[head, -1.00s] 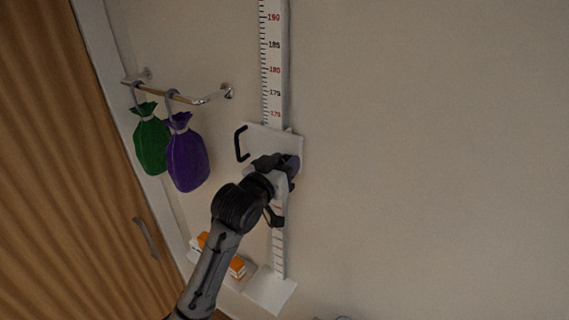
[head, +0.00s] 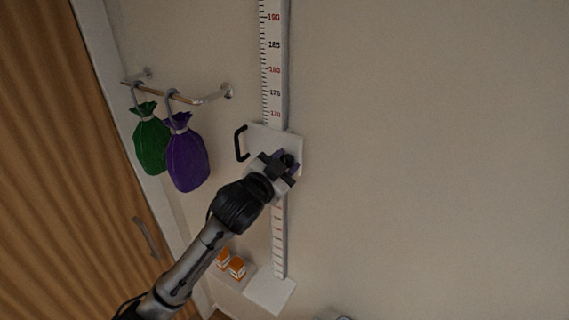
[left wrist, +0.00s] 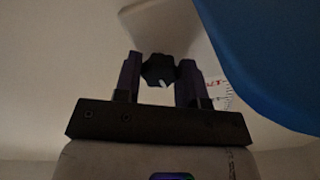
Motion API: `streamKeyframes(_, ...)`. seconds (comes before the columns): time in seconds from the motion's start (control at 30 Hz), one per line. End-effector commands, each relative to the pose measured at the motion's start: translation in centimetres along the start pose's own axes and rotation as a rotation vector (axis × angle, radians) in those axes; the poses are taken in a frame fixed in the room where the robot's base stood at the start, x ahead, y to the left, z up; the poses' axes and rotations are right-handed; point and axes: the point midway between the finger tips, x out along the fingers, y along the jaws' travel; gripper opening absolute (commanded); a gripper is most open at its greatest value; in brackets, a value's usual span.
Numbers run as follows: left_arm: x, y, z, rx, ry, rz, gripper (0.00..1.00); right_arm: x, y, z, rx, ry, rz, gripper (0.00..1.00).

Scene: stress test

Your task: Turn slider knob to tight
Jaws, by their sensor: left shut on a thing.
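The slider (head: 262,139) is a white plate on the tall ruled height scale (head: 274,65), with a black handle (head: 240,143) at its left side. The slider knob (left wrist: 158,70) is dark and lobed, with a white pointer mark, and it sits between the two fingers in the left wrist view. My left gripper (head: 285,163) is at the slider's lower right front and is shut on the knob. It also shows in the left wrist view (left wrist: 159,78). In the head view the gripper mostly hides the knob. No tight label is readable. My right gripper is not in view.
A green bag (head: 150,142) and a purple bag (head: 186,158) hang from a wall rail (head: 200,99) on the left. Orange and white boxes (head: 237,267) stand low beside the scale's white base (head: 269,290). The wall on the right is clear.

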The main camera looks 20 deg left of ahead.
Motion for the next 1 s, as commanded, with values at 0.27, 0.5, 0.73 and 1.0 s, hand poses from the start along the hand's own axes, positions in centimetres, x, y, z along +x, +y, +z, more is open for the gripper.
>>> streamKeyframes(0.27, -0.04, -0.06, -0.23, 0.026, 0.005, -0.001, 0.14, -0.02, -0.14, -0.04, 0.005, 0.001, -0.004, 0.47)
streamKeyframes(0.5, -0.05, -0.06, -0.24, 0.026, 0.006, -0.001, 0.14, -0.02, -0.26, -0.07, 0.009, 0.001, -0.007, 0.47)
streamKeyframes(0.73, -0.03, -0.04, -0.19, 0.025, 0.005, -0.001, 0.54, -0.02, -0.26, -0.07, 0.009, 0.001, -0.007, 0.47)
streamKeyframes(1.0, -0.01, -0.01, -0.09, 0.024, 0.002, 0.000, 0.63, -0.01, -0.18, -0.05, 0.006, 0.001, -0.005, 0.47)
